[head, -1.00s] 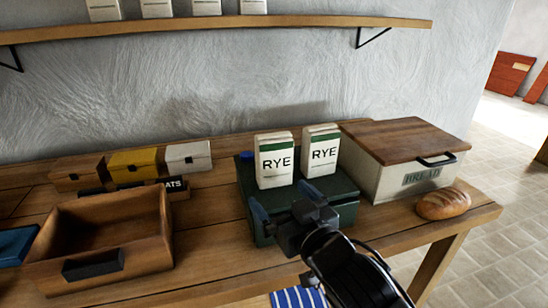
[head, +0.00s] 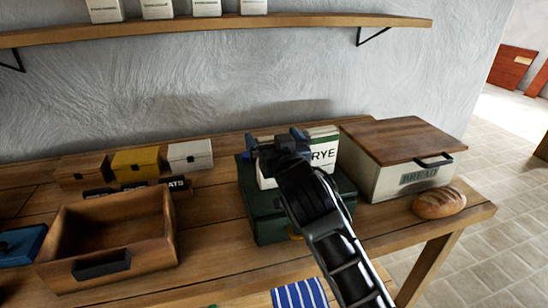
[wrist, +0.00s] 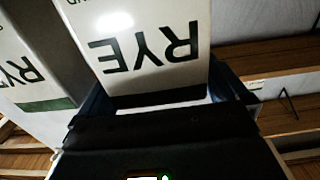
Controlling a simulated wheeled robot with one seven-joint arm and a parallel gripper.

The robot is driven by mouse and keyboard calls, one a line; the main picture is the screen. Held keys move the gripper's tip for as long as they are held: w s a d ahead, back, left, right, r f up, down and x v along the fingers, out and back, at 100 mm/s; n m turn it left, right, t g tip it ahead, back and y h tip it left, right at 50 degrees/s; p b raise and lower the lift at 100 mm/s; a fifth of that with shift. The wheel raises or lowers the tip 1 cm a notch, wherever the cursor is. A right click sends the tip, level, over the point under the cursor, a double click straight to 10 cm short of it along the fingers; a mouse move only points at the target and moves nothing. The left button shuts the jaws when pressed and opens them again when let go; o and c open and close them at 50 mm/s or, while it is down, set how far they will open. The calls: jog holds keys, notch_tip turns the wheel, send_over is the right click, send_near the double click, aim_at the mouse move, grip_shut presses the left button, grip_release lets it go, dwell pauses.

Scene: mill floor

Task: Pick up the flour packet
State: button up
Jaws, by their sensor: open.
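Two white-and-green packets lettered RYE stand upright side by side on a dark green box (head: 262,218). The left packet (head: 266,182) is mostly hidden behind my gripper (head: 278,141) in the head view. The right packet (head: 325,152) shows its label beside the gripper. In the wrist view the picture is upside down, and one packet (wrist: 150,50) fills the middle, between the two blue fingers of my gripper (wrist: 165,95). The other packet (wrist: 38,85) stands to its left there. My gripper is open; I cannot tell whether its fingers touch the packet.
A bread bin (head: 385,182) with a wooden lid stands right of the green box, with a loaf (head: 438,203) in front. An open wooden drawer (head: 150,240) and small boxes (head: 135,163) are at left. A shelf (head: 300,22) with packets hangs above. A striped cloth (head: 298,294) is below.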

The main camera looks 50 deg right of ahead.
jog(key=shift+w+d, duration=0.35)
jog(key=shift+w, duration=0.15)
jog(key=shift+c, duration=0.5)
jog(key=c, duration=1.4)
notch_tip(320, 180, up, 10)
jog(key=shift+r, duration=0.1)
jog(key=shift+c, duration=0.2)
